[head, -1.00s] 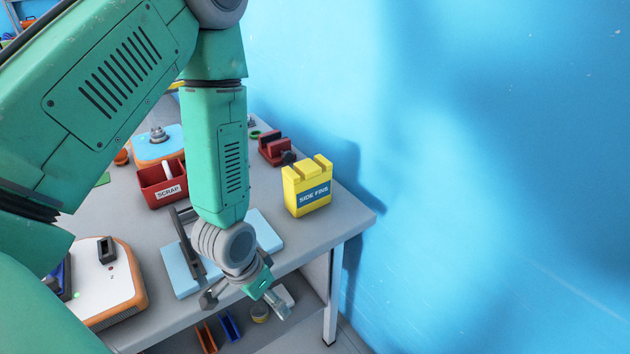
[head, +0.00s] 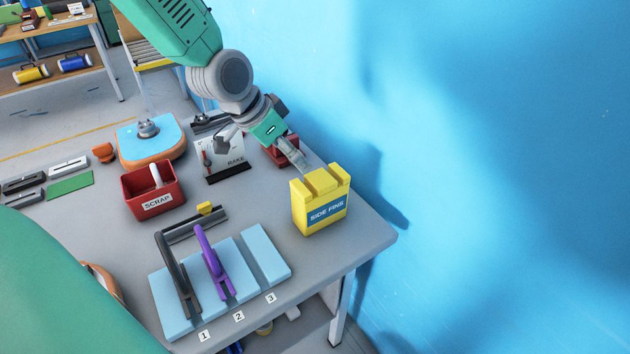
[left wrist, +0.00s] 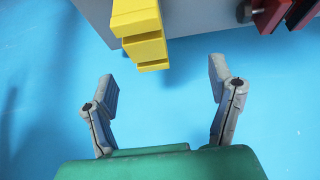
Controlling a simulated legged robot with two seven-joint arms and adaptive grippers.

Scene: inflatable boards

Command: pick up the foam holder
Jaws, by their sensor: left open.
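The likely foam holder is a yellow notched block (head: 321,205) labelled SIDE FINS. It stands upright near the table's right edge in the head view. In the left wrist view its notched top (left wrist: 143,36) shows at the upper middle, beyond the fingertips. My left gripper (head: 260,156) is above the table, up and left of the block in the head view. In the left wrist view the jaws (left wrist: 164,82) are spread wide with nothing between them. One finger overlaps near the block's top in the head view, but I see no contact. My right gripper is not in view.
Light blue pads (head: 265,252) numbered 1 to 3 lie at the front; a black and a purple tool rest on them. A red SCRAP bin (head: 153,203) stands left. A red stand (head: 283,150) is behind the gripper. A blue wall (head: 480,150) bounds the right.

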